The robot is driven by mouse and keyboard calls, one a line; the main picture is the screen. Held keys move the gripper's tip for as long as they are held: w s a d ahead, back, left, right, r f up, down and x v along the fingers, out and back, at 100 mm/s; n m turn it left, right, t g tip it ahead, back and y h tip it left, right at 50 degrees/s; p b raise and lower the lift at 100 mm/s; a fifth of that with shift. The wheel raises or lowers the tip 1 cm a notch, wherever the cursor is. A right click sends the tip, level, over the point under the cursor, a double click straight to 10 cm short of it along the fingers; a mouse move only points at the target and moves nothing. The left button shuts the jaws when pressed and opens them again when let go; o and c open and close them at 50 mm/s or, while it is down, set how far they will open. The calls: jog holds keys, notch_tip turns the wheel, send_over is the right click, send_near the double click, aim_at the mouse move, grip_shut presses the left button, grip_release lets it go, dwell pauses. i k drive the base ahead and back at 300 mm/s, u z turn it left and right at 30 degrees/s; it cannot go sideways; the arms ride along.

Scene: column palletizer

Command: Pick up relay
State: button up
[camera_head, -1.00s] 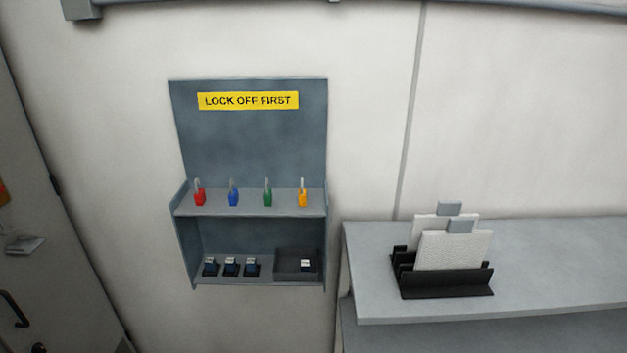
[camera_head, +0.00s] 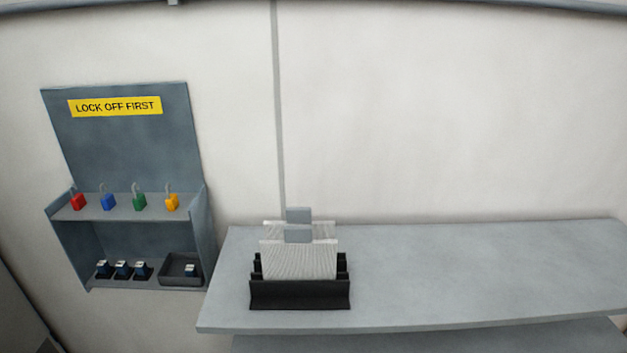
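Several small blue relay-like blocks with pale tops sit on the lower shelf of a grey wall rack at the left. Three of them, a left block (camera_head: 103,267), a middle block (camera_head: 122,269) and a right block (camera_head: 141,269), stand in a row on black bases. One more block (camera_head: 190,271) lies in a dark open tray (camera_head: 170,279) at the shelf's right end. They are too small to tell finer detail. My gripper is not in view.
The wall rack (camera_head: 130,145) has a yellow "LOCK OFF FIRST" label (camera_head: 115,106). Red (camera_head: 77,202), blue (camera_head: 108,202), green (camera_head: 139,202) and yellow (camera_head: 172,203) padlocks stand on its upper shelf. A grey bench (camera_head: 470,270) holds a black rack (camera_head: 300,294) with white panels (camera_head: 298,260); its right side is clear.

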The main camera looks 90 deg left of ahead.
aim_at(123, 268)
jog(key=i, duration=1.9)
jog(key=u, duration=5.25)
jog(key=i, duration=1)
